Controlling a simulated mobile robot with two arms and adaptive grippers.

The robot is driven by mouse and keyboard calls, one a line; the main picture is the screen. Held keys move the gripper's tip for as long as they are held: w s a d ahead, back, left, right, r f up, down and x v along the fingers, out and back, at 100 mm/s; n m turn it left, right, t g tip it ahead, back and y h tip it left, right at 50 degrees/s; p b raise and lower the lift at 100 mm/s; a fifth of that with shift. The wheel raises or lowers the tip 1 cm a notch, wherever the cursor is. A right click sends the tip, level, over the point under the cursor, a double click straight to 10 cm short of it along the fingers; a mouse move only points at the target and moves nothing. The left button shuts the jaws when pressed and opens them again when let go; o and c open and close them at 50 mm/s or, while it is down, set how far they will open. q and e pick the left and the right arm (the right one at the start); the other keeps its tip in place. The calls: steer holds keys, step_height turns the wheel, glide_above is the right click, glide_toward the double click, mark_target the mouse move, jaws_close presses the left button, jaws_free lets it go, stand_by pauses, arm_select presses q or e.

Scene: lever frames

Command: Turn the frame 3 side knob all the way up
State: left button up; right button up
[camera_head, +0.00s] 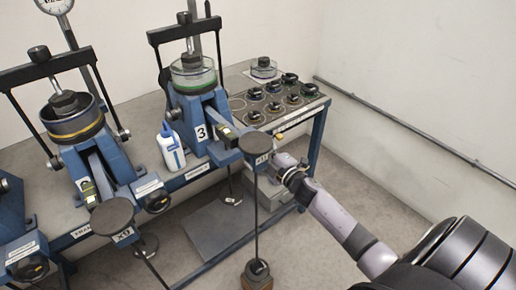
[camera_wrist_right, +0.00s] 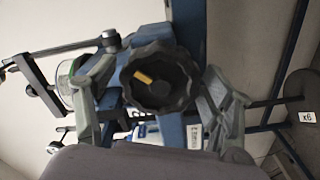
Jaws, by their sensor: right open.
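Frame 3 (camera_head: 201,132) is a blue lever frame with a "3" label, standing on the bench at the middle of the head view. Its side knob (camera_wrist_right: 158,78) is black and scalloped with a yellow mark, seen face-on in the right wrist view. The mark lies up and left of the knob's centre there. My right gripper (camera_head: 284,166) is open, with one finger on each side of the knob; I cannot tell whether they touch it. In the head view the knob is hidden around the gripper and the round lever end. My left gripper is not in view.
The round lever end (camera_head: 255,143) of frame 3 is close to my right gripper. A white bottle (camera_head: 171,147) stands left of frame 3. Another frame's lever end (camera_head: 112,215) is at left. Floor at right is clear.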

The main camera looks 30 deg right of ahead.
steer(key=s, duration=0.2)
steer(key=s+p, duration=0.1)
steer(key=s, duration=0.3)
steer(key=shift+d, duration=0.25)
steer(key=shift+f, duration=0.1)
